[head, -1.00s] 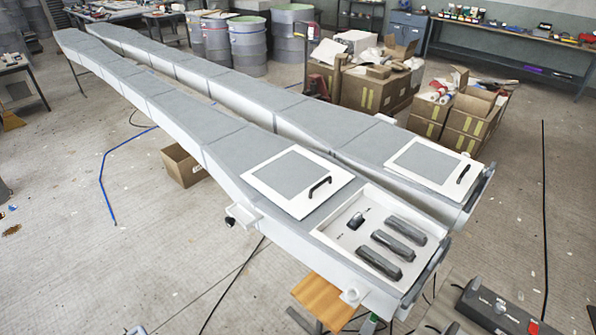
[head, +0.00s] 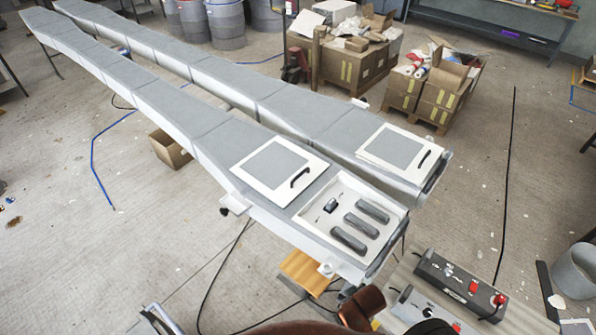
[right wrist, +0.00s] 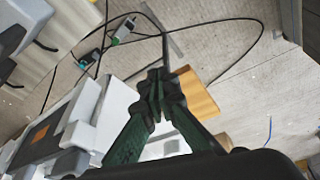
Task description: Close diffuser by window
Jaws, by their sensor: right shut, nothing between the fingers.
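I cannot tell which part is the diffuser. Two long grey moulds run side by side. The near mould (head: 165,108) has a white-framed grey lid (head: 240,162) with a black handle, lying on its top behind an uncovered compartment (head: 335,192). That compartment holds several dark grey blocks. The far mould (head: 295,108) has a similar lid (head: 366,154) at its near end, lying flat. My right gripper (right wrist: 158,82) is shut and empty in the right wrist view, with its dark tips together above the floor. My left gripper is not clearly seen.
Grey control boxes with red buttons (head: 460,283) stand at the lower right. A wooden piece (head: 303,272) sits below the near mould's end. Cardboard boxes (head: 420,90) stand behind the far mould. Black cables cross the floor. Floor to the right is mostly free.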

